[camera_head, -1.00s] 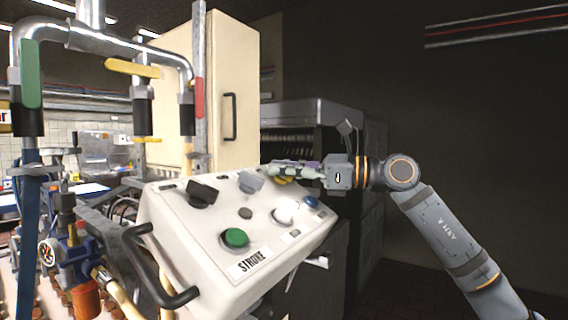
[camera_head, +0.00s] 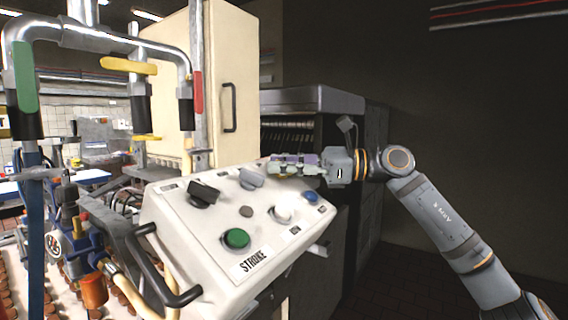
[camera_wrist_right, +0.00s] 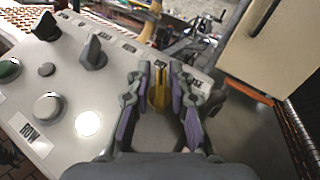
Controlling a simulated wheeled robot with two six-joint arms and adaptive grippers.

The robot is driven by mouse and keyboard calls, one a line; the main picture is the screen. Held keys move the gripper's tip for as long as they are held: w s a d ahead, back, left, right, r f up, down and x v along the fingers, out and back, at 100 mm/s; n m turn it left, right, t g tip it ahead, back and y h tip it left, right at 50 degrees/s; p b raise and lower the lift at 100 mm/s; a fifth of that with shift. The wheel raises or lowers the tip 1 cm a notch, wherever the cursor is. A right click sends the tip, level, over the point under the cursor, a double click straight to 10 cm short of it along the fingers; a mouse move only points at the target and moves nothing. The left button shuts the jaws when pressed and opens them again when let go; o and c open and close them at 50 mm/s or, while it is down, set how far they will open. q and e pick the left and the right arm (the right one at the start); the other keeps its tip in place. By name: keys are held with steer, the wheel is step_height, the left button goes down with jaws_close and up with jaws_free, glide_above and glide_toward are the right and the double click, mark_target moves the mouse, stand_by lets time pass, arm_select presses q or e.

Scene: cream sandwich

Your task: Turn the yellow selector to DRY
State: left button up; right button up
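The yellow selector (camera_wrist_right: 158,92) is on the sloping white control panel (camera_head: 182,238). In the right wrist view its narrow yellow grip stands between the two fingers of my right gripper (camera_wrist_right: 160,82). A slim gap seems to show on either side, so the fingers look open around it and not clamped. In the head view my right gripper (camera_head: 290,167) reaches in from the right over the panel's upper right and hides most of the selector. The small labels by the selector are too blurred to read. My left gripper is not in view.
The panel also carries a black selector (camera_head: 203,194), a grey selector (camera_head: 250,178), a green button (camera_head: 236,238), a white button (camera_head: 282,214) and a blue button (camera_head: 310,197). A cream cabinet (camera_head: 215,80) stands behind. Pipes with coloured valve handles are at the left.

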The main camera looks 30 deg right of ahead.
steer(key=shift+o, duration=0.6)
